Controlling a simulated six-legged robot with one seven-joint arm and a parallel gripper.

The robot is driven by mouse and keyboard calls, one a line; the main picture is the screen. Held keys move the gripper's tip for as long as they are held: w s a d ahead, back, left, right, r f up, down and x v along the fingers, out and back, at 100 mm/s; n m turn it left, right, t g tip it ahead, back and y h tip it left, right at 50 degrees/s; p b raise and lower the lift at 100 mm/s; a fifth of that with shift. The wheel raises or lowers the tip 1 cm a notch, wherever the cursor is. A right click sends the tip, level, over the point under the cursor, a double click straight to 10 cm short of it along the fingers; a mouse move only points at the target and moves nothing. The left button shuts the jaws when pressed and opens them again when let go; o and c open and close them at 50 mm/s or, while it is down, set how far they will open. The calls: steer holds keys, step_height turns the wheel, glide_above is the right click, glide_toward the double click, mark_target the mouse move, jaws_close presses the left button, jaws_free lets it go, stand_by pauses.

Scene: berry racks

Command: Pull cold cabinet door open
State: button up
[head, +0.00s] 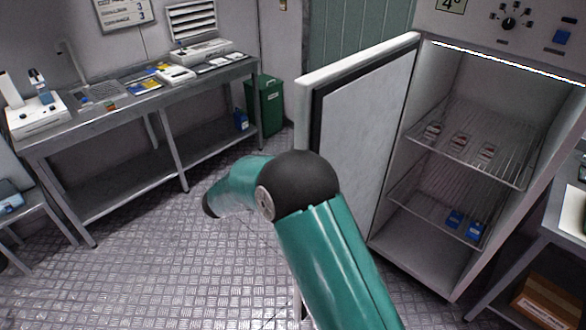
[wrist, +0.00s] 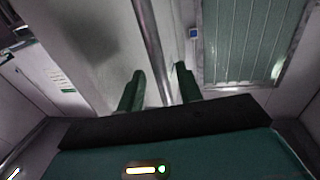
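The cold cabinet (head: 437,255) stands at the right in the head view. Its pale door (head: 362,150) is hinged wide open and swung out toward the left, and the lit inside shows. In the wrist view, my gripper (wrist: 160,77) has two green fingers apart with nothing clamped between them. A long metal bar (wrist: 148,40), which looks like the door handle, runs between the fingers along a pale surface. Whether the bar touches a finger cannot be told. In the head view my arm crosses in front of the door, and the fingers are hidden.
Wire shelves (head: 470,140) in the cabinet hold small packs and blue boxes (head: 454,219). A long bench (head: 80,135) stands along the left wall with instruments on it. A table (head: 545,235) is at the right.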

steer(key=v, duration=1.1)
